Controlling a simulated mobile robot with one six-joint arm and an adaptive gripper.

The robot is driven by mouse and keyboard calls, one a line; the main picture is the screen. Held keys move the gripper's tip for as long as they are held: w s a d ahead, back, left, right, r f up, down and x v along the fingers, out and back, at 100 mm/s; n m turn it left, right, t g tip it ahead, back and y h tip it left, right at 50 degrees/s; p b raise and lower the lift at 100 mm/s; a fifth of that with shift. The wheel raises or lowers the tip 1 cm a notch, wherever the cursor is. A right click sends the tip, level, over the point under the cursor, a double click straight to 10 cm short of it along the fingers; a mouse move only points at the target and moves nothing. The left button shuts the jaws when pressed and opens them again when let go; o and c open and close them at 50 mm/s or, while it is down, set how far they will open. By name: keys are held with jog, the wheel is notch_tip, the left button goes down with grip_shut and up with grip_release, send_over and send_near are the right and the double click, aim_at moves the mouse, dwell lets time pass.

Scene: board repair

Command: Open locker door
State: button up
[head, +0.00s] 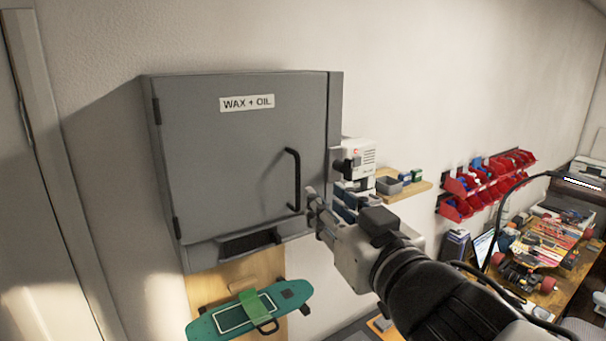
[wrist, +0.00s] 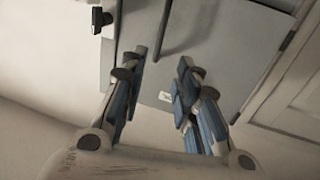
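The grey locker (head: 334,150) hangs on the wall with its door (head: 225,150) closed. The door has a "WAX + OIL" label (head: 247,103), hinges on its left edge and a black vertical bar handle (head: 296,180) near its right edge. My gripper (head: 313,204) is just right of the handle's lower end. In the wrist view my gripper (wrist: 163,60) has its fingers apart with nothing between them. The handle (wrist: 168,28) shows beyond the fingertips, and the door (wrist: 225,55) lies behind. I see no contact with the handle.
A white device (head: 358,160) stands right of the locker by a wooden shelf (head: 405,190) with small boxes. A teal skateboard deck (head: 205,328) is below the locker. Red bins (head: 480,185) hang at the right above a cluttered workbench (head: 545,285). The wall left of the locker is bare.

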aim_at(299, 175)
jog(key=x, duration=1.4)
jog(key=shift+w, duration=0.15)
jog(key=shift+c, duration=0.5)
grip_shut()
